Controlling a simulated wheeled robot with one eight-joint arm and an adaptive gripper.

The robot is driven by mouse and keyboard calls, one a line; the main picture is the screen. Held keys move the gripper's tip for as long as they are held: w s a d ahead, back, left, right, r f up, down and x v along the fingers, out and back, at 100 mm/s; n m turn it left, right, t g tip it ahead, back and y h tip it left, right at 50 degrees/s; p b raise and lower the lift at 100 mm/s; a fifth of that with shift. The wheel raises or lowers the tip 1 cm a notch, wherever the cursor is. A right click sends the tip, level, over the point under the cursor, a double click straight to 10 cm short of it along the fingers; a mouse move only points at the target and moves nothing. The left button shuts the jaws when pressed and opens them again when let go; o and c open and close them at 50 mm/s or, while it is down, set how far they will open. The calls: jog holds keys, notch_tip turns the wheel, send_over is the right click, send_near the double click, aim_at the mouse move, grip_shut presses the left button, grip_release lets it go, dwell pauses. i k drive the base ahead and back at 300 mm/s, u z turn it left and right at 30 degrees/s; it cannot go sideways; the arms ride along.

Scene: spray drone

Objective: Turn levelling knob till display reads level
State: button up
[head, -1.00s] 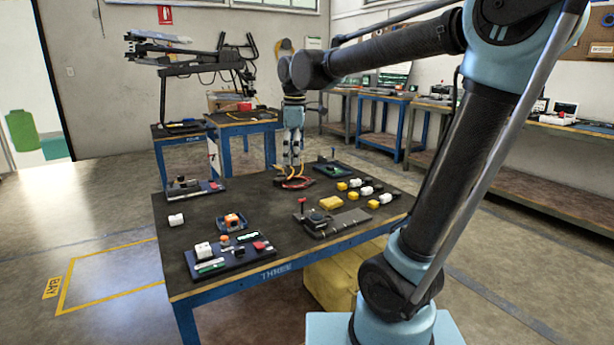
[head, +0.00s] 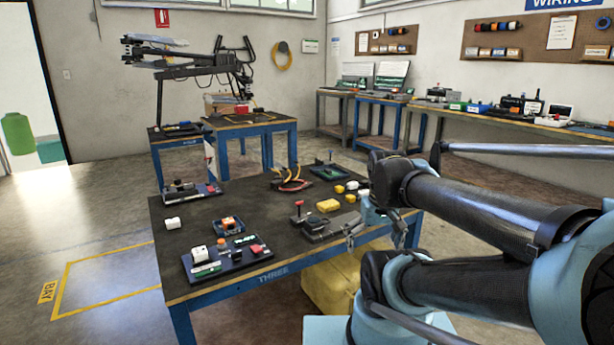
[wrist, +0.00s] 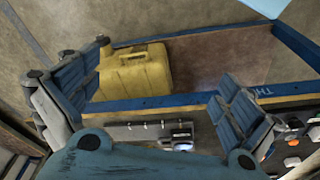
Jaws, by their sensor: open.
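My gripper (head: 380,236) hangs at the right front edge of table THREE (head: 222,290), to the right of a dark flat fixture (head: 343,222). The fixture carries a round black knob-like part (head: 316,217) and a small upright post with a red top (head: 298,205). In the wrist view my gripper (wrist: 162,75) has its fingers wide apart with nothing between them. A grey plate (wrist: 130,132) with a small bright screen-like part (wrist: 181,138) shows at the table edge there, partly hidden by the gripper body. No reading is legible. Which part is the levelling knob is unclear.
A yellow case (head: 335,283) sits on the floor under the table. A yellow block (head: 328,205) and smaller blocks lie behind the fixture. The table middle is mostly bare.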

aim_at(236, 256)
jog(key=z, duration=0.05)
jog(key=k, duration=0.45)
jog(key=u, duration=1.1)
